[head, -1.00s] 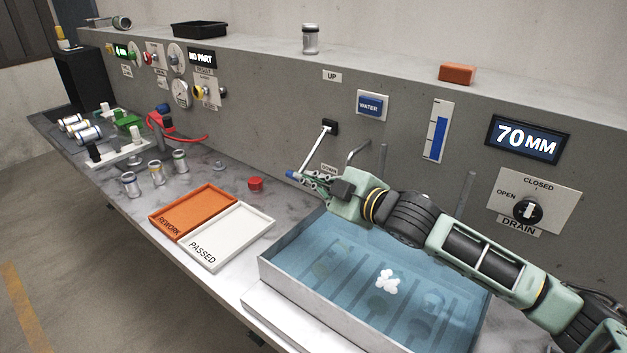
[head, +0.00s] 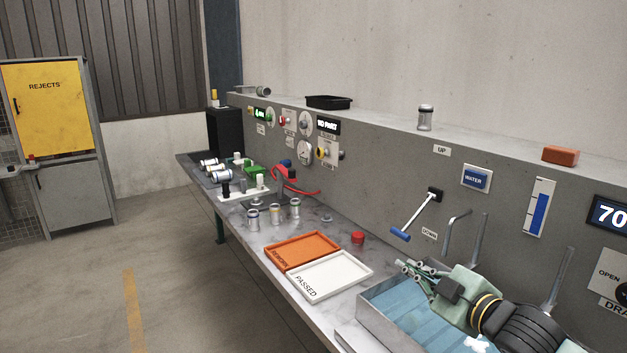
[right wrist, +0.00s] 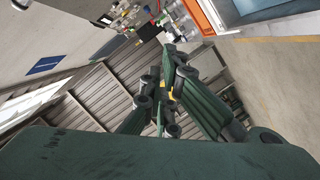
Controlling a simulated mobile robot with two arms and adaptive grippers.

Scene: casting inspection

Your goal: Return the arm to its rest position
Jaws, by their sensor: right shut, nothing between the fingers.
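My right gripper (head: 408,268) is shut and empty in the head view, above the left part of the water tank (head: 374,318). Its green-grey arm comes in from the lower right, over the tank. The right wrist view shows the dark green fingers (right wrist: 166,85) close together with nothing between them. The lever with the blue handle (head: 400,234) is on the panel just up and left of the gripper; the handle points down left and there is a gap between it and the fingers. My left gripper is not in view.
The orange REWORK tray (head: 303,249) and white PASSED tray (head: 330,277) lie empty left of the tank. A red button (head: 358,238) stands behind them. A bent pipe (head: 449,234) and upright posts rise by the tank. Several metal castings stand farther left on the bench.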

